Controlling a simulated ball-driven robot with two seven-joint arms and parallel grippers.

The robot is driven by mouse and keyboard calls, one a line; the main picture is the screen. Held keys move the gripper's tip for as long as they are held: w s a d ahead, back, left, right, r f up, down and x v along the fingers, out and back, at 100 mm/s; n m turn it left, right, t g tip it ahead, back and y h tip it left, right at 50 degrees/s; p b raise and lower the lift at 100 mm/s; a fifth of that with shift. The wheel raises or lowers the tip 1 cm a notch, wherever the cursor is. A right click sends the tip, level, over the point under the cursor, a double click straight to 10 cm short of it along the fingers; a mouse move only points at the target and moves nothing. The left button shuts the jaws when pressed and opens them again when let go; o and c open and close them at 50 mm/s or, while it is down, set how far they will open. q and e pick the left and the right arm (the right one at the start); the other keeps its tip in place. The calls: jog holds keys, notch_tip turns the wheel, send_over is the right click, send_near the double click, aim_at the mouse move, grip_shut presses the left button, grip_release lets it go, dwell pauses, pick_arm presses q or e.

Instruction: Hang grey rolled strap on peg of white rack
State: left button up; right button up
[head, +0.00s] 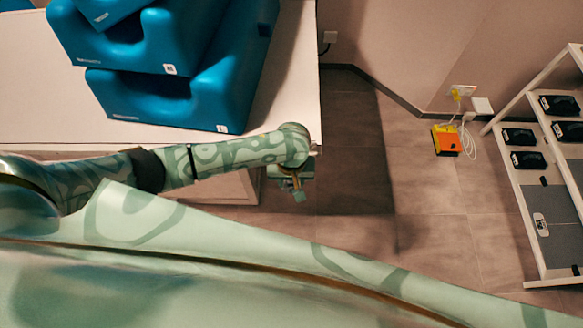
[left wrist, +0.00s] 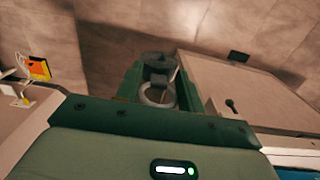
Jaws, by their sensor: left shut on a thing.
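In the head view the strap is too small and covered to make out. A white-framed rack (head: 518,205) stands at the far right, well away from the gripper. I cannot make out a peg on it. My right gripper is not in view.
An orange and yellow box (head: 446,140) with white cables lies on the floor by the wall. The rack bears several black items (head: 528,160). Tiled floor (head: 350,190) between table and rack is mostly clear.

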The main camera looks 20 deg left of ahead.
pick_arm(q)
jog(key=w, duration=0.2)
jog(key=w+a+f+b, duration=0.1)
jog(key=w, duration=0.1)
jog(key=shift+w+a, duration=0.1)
jog(key=shift+f, duration=0.15)
jog(key=o, duration=1)
